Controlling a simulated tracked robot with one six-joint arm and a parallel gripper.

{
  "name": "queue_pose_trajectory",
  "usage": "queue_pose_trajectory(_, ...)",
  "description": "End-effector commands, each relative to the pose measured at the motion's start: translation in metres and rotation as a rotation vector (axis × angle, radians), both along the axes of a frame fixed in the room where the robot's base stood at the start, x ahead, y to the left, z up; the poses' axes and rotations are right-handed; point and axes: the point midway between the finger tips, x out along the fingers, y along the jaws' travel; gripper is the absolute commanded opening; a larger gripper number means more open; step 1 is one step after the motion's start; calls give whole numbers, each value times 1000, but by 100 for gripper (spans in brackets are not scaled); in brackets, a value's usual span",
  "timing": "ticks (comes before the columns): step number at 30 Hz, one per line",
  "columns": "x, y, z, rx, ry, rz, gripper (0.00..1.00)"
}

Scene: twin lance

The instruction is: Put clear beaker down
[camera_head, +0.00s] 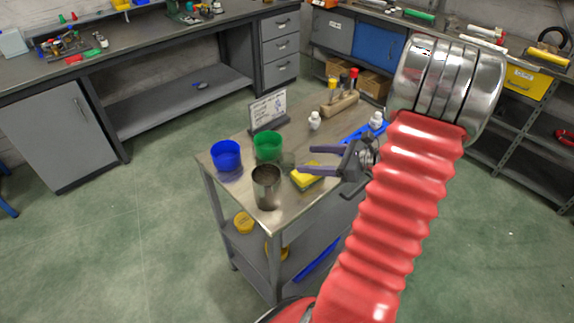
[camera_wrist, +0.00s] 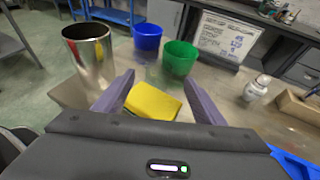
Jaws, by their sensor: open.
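The clear beaker (camera_head: 288,161) is faint and see-through; it seems to stand on the cart top (camera_head: 233,190) beside the green cup. In the wrist view it shows dimly (camera_wrist: 156,72) between and in front of the blue and green cups. My gripper (camera_head: 307,160) is open, its two purple fingers apart and pointing toward the beaker. In the wrist view, the gripper (camera_wrist: 159,74) has the beaker just past or between its fingertips; I cannot tell whether they touch it.
A yellow sponge (camera_head: 307,179) lies below my fingers. A metal cup (camera_head: 266,187), blue cup (camera_head: 227,157) and green cup (camera_head: 267,147) stand close by. A sign (camera_head: 267,112), white bottle (camera_head: 314,121) and wooden rack (camera_head: 339,104) stand farther back.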

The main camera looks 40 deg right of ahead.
Motion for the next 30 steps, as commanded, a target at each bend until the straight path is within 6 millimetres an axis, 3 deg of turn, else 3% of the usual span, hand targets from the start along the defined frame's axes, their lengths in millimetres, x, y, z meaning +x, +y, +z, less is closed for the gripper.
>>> queue_pose_trajectory(9, 35, 17, -14, 1, 0, 3, 64)
queue_pose_trajectory(22, 39, 19, -16, 0, 0, 3, 64)
queue_pose_trajectory(30, 65, 33, -27, 1, 0, 6, 64)
